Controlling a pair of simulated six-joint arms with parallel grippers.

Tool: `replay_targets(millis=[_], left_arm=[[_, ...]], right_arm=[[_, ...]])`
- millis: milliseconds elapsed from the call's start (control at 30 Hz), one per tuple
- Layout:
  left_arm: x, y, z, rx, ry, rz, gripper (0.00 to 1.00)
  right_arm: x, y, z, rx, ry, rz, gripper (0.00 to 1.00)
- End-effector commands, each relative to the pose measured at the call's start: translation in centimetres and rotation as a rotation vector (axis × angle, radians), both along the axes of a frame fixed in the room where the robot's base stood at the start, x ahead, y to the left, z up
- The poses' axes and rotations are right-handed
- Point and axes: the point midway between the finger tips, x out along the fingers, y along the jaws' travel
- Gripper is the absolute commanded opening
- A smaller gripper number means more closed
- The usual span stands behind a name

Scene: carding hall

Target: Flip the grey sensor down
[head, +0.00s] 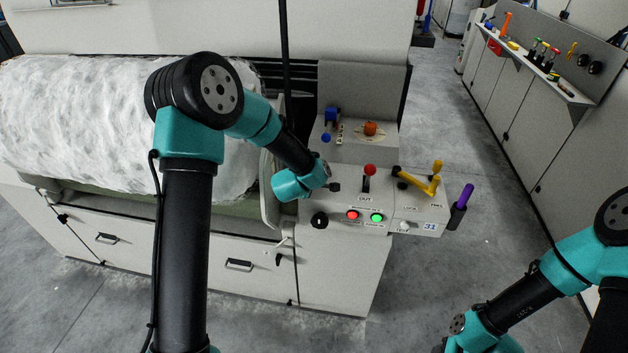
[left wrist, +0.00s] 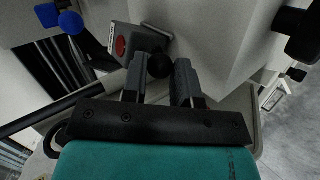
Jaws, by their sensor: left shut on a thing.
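The grey sensor (left wrist: 134,42) shows in the left wrist view as a small grey block with a round red face, just beyond my fingers. A black ball knob (left wrist: 159,65) sits between the fingertips of my left gripper (left wrist: 160,72), which is shut on it. The knob seems to join the sensor, but the fingers partly hide the link. In the head view my left gripper (head: 332,187) is at the left edge of the control panel, and my own wrist hides the sensor there. My right arm is at the lower right, with its gripper out of view.
The control panel (head: 345,203) carries a red-knobbed lever (head: 369,172), a red button (head: 352,215), a green button (head: 377,217), a yellow handle (head: 433,180) and a purple handle (head: 463,200). A white fibre roll (head: 80,120) lies at left. The floor at right is clear.

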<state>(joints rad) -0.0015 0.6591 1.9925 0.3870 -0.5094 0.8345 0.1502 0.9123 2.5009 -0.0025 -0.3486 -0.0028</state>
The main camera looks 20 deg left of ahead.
Motion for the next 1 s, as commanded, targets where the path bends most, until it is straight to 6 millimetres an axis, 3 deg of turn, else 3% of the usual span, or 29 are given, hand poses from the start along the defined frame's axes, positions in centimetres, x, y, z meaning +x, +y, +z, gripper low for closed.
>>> replay_targets(millis=[600, 1000], left_arm=[[-0.4, 1.6, -0.8, -0.318, -0.058, 0.002, 0.03], [-0.4, 1.9, -1.0, -0.399, -0.075, 0.002, 0.04]], right_arm=[[0.0, 0.0, 0.0, 0.0, 0.0, 0.0, 0.43], [0.0, 0.0, 0.0, 0.0, 0.0, 0.0, 0.43]])
